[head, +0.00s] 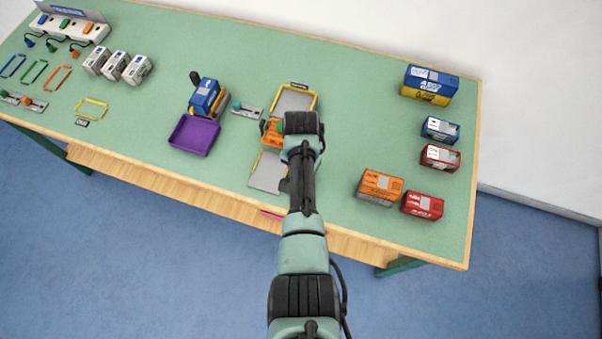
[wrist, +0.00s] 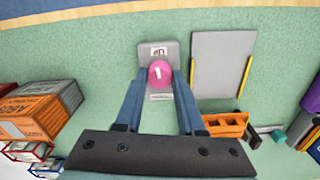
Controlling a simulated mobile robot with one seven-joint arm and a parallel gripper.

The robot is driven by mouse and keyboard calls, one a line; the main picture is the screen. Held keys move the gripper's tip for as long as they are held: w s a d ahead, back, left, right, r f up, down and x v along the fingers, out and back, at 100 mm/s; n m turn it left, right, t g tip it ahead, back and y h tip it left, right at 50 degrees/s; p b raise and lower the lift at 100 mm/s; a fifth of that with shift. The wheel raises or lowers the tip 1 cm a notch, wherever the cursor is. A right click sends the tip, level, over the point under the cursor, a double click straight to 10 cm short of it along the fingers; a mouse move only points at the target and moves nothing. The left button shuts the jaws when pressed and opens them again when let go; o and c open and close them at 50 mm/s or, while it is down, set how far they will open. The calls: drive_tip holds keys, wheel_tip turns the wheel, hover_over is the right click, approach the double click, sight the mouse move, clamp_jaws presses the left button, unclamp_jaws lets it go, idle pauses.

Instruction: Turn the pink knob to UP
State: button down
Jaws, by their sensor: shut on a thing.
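The pink knob (wrist: 160,76) stands on a small grey plate (wrist: 172,48) on the green table, near the front edge. A white mark shows on top of the knob; I cannot tell exactly where it points. A label reading UP (wrist: 158,51) appears upside down just above the knob in the wrist view. A second pale label (wrist: 160,97) lies below it, too small to read. My gripper (wrist: 159,83) is shut on the knob, a finger at each side. In the head view my arm hides the knob.
A grey panel with yellow side bars (wrist: 222,65) lies beside the knob, with an orange crane part (wrist: 228,124) near it. Orange (head: 380,185) and red (head: 422,205) boxes stand to the right in the head view. A purple tray (head: 194,135) sits left.

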drive_tip(key=shift+r+m, duration=0.1)
drive_tip(key=shift+m, duration=0.7)
drive_tip(key=c, duration=0.5)
unclamp_jaws()
wheel_tip(320, 180, up, 13)
drive_tip(key=shift+f+p, duration=0.1)
drive_tip(key=shift+p, duration=0.3)
